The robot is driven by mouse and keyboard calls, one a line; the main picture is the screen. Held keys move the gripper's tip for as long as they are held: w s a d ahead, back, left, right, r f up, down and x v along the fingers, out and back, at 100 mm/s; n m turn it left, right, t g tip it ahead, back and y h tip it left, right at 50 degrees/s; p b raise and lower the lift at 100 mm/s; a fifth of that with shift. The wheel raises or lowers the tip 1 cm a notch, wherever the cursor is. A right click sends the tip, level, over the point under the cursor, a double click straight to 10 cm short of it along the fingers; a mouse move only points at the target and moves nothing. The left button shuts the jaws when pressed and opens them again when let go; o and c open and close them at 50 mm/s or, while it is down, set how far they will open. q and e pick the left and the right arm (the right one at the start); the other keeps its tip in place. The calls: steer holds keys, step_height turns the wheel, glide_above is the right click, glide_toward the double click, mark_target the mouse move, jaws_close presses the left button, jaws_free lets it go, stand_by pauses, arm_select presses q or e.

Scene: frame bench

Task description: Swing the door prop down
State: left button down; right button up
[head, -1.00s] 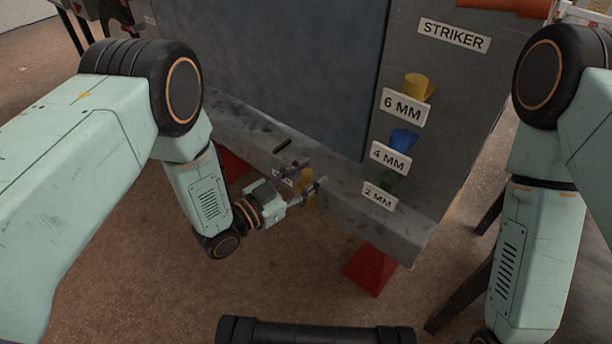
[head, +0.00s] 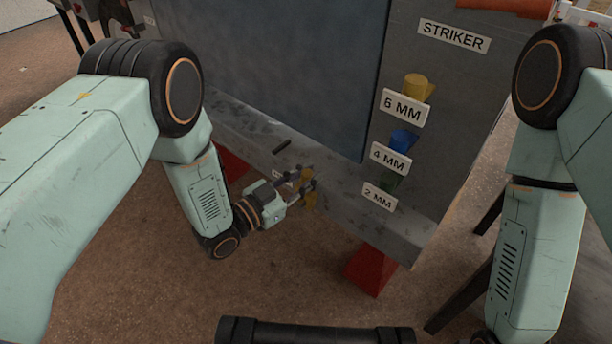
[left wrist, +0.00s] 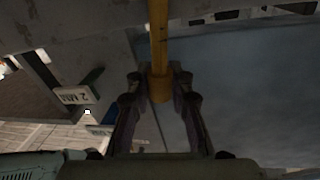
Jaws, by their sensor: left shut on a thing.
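The door prop appears as a yellow rod (left wrist: 158,45) with a thicker yellow end in the left wrist view. In the head view only a short yellow piece (head: 308,188) of it shows, at the front of the grey frame's lower rail. My left gripper (head: 304,187) is shut on the prop. In the left wrist view its fingers (left wrist: 160,85) sit on both sides of the thick end. The blue-grey door panel (head: 290,70) stands behind the rail. My right arm shows at the right, but its gripper is out of view.
The grey frame (head: 450,100) carries a STRIKER label (head: 454,36) and labelled 6 MM (head: 404,108), 4 MM (head: 391,158) and 2 MM (head: 380,196) pieces, yellow, blue and green. Red supports (head: 370,270) stand beneath.

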arm_select(q)
steer(key=shift+s, duration=0.1)
steer(key=shift+s+d+f+m+g+y+p, duration=0.1)
steer(key=shift+s+d+f+m+y+p, duration=0.15)
steer(key=shift+s+d+f+m+p, duration=0.5)
steer(key=shift+s+d+f+m+g+y+p, duration=0.15)
steer(key=shift+s+d+f+m, duration=0.25)
steer(key=shift+d+m, duration=0.75)
steer(key=shift+s+d+f+m+g+y+p, duration=0.1)
steer(key=shift+s+d+f+m+y+p, duration=0.35)
steer(key=shift+m, duration=0.95)
steer(key=shift+s, duration=0.1)
steer(key=c, duration=1.2)
jaws_free()
steer(key=shift+h, duration=0.25)
steer(key=shift+o, duration=0.2)
steer(key=v, duration=1.2)
